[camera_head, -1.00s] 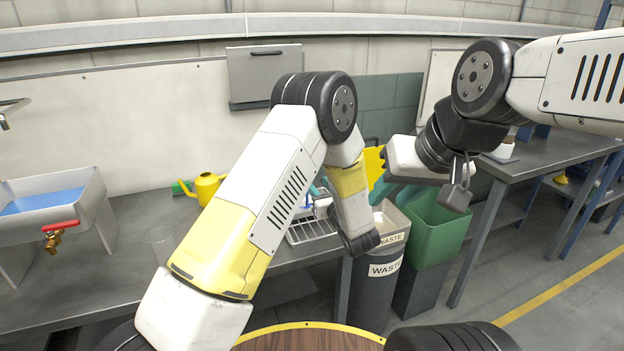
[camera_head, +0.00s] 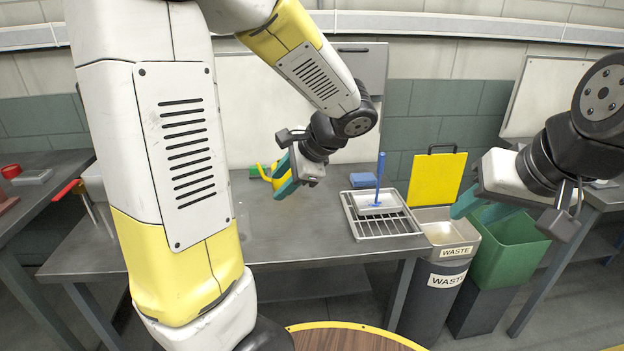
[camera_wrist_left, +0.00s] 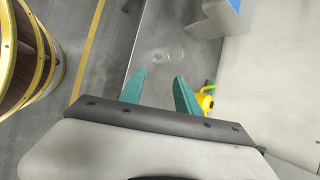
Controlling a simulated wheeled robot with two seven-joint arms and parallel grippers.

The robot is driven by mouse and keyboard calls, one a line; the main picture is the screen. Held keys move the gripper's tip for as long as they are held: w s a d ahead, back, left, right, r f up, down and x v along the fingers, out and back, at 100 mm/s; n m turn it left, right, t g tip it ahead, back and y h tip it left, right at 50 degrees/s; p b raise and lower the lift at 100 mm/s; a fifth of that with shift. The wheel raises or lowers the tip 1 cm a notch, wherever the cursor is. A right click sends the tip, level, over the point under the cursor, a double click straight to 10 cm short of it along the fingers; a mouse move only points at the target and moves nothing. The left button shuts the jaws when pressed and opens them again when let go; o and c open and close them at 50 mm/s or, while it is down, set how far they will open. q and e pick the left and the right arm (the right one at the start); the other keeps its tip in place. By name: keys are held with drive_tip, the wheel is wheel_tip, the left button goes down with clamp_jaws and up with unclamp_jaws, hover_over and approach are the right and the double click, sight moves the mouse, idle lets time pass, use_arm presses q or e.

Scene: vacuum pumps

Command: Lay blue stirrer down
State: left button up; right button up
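The blue stirrer (camera_head: 379,178) stands upright, its lower end at a small white tray (camera_head: 378,203) on the wire rack at the bench's right end. My left gripper (camera_head: 285,177) is above the bench, left of the stirrer and apart from it. Its teal fingers (camera_wrist_left: 159,91) are spread in the left wrist view, with nothing held between them. My right gripper (camera_head: 483,208) is at the right, over the waste bins, with its teal fingers apart and empty. The stirrer is not seen in the left wrist view.
A yellow watering can (camera_head: 263,173) is partly hidden behind my left gripper; it also shows in the wrist view (camera_wrist_left: 206,98). A faint clear round object (camera_wrist_left: 168,54) lies on the bench. A blue block (camera_head: 363,180) is behind the rack. The bench (camera_head: 320,235) in front is clear.

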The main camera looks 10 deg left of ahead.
use_arm(q)
drive_tip(key=s+d+r+n+t+h, duration=0.1)
drive_tip(key=s+d+r+n+h, duration=0.2)
drive_tip(key=s+n+h, duration=0.1)
drive_tip(key=s+d+r+n+t+h, duration=0.2)
drive_tip(key=s+d+r+n+h, duration=0.2)
drive_tip(key=s+n, duration=0.3)
drive_tip(key=shift+s+r+t+h, duration=0.15)
drive_tip(key=shift+s+t+h, duration=0.15)
drive_tip(key=shift+s+h, duration=0.5)
